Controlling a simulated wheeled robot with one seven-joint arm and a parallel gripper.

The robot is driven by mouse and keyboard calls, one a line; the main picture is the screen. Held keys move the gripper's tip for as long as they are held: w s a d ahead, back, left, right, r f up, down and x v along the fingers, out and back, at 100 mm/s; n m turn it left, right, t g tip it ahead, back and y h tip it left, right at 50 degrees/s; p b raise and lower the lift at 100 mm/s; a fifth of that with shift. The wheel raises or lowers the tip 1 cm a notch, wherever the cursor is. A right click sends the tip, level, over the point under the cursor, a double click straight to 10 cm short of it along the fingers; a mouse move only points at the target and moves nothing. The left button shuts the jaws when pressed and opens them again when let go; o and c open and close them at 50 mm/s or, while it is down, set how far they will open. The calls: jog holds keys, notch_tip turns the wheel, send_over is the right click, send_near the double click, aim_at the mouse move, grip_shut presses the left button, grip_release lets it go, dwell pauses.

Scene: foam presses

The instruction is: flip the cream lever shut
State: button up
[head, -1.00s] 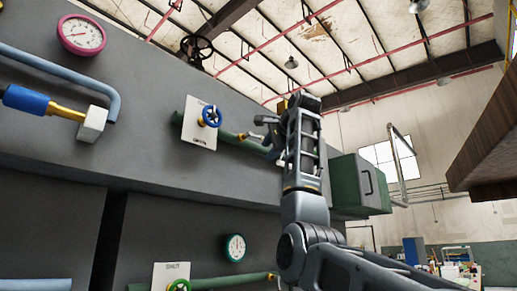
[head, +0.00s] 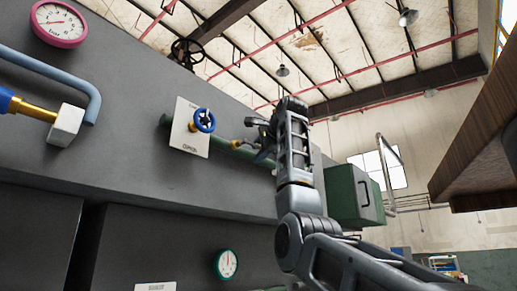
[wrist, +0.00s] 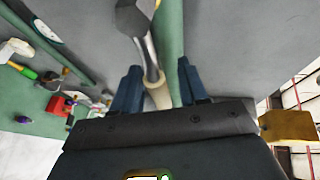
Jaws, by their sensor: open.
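The cream lever shows in the wrist view as a cream grip (wrist: 158,95) on a bright metal rod, which runs up to a dark grey fitting. My gripper (wrist: 159,82) is open, with one blue finger on each side of the cream grip. Gaps show between grip and fingers, so it is not clamped; the depth is hard to judge. In the head view my gripper (head: 264,143) is beside the grey wall near the green pipe, seen from behind. My arm hides the lever there.
A blue handwheel (head: 204,120) on a white plate (head: 188,140) is left of my gripper. A green box (head: 350,196) juts out to the right. A pink gauge (head: 59,22) and blue pipe (head: 75,75) are far left. A wooden overhang (head: 480,140) is at right.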

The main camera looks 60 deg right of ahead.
jog(key=shift+w+d, duration=0.1)
jog(key=shift+w, duration=0.05)
grip_shut()
dwell(0.4)
